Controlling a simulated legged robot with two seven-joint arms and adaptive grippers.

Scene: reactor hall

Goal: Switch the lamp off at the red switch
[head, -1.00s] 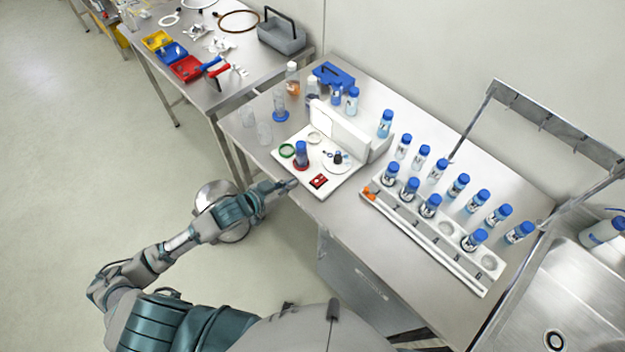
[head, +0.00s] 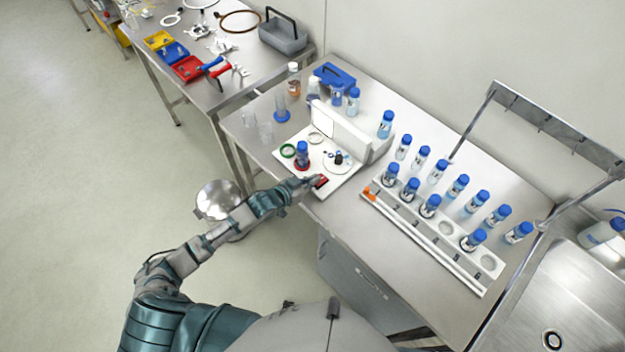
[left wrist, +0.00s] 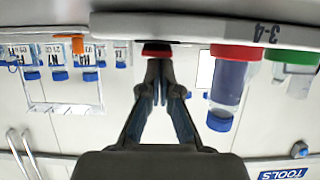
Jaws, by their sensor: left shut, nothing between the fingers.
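The red switch (head: 321,181) sits at the front edge of a white base plate (head: 343,180) on the steel table. My left gripper (head: 312,183) is shut and empty, with its fingertips right at the switch and partly covering it in the head view. In the left wrist view the shut fingertips (left wrist: 158,62) point at the dark red switch (left wrist: 156,48); I cannot tell whether they press it. A white upright housing (head: 341,130) stands at the back of the plate. My right gripper does not show.
A blue-capped bottle (head: 302,152) stands in a red ring on the plate, near a green ring (head: 287,151). A white rack (head: 440,237) with several blue-capped bottles is to the right. A round steel stool (head: 215,199) stands on the floor.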

